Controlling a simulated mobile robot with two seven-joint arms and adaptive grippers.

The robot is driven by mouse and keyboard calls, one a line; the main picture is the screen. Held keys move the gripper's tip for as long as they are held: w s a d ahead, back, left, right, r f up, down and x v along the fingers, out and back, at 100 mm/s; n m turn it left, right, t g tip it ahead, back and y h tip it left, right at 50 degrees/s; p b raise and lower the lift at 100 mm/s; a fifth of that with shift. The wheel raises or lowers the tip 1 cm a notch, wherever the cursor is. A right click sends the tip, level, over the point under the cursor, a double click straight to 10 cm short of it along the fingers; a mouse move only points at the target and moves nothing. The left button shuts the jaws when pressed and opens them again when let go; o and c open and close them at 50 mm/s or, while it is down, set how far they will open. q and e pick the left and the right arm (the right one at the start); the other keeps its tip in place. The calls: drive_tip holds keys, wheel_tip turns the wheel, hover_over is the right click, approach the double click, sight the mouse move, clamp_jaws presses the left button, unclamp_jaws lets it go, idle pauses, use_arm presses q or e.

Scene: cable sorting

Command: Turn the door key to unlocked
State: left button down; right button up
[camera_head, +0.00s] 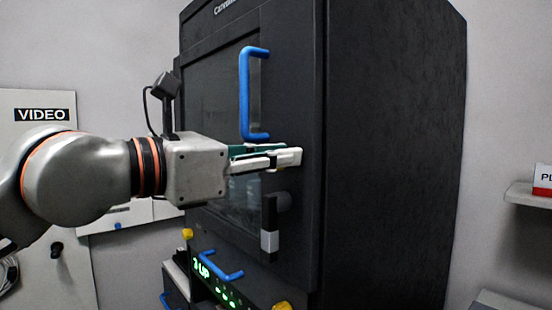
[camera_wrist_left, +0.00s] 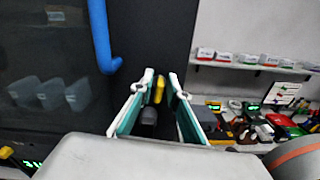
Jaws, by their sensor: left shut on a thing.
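The dark cabinet door (camera_head: 215,110) is shut and carries a blue vertical handle (camera_head: 244,95). My left gripper (camera_head: 290,157) is at the door's right edge, just below this handle. In the left wrist view, a yellow key (camera_wrist_left: 159,90) stands upright between the finger pads, and the gripper (camera_wrist_left: 164,86) is shut on it. In the head view the fingers hide nearly all of the key, so its turn angle and the lock cannot be made out. My right gripper is in neither view.
A grey and black latch (camera_head: 269,240) sits on the door just below the gripper. A lower unit has a blue handle (camera_head: 220,266), yellow knobs (camera_head: 282,307) and a green display (camera_head: 201,268). A shelf (camera_head: 528,198) is on the right wall.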

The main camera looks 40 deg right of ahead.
use_arm(q)
drive_tip(key=m+b, duration=0.1)
drive_tip(key=m, duration=0.1)
drive_tip(key=shift+f+m, duration=0.1)
drive_tip(key=shift+m, duration=0.2)
drive_tip(key=m, duration=0.3)
drive_tip(key=shift+s+m+b, duration=0.15)
drive_tip(key=shift+m+b, duration=0.15)
drive_tip(key=shift+m, duration=0.9)
drive_tip(key=shift+s+f+m+b, duration=0.15)
drive_tip(key=shift+m+b, duration=0.1)
drive_tip(key=shift+m, duration=1.8)
drive_tip(key=shift+s+f+m+b, duration=0.15)
drive_tip(key=shift+m+b, duration=0.1)
drive_tip(key=shift+m, duration=1.8)
drive_tip(key=shift+w, duration=0.1)
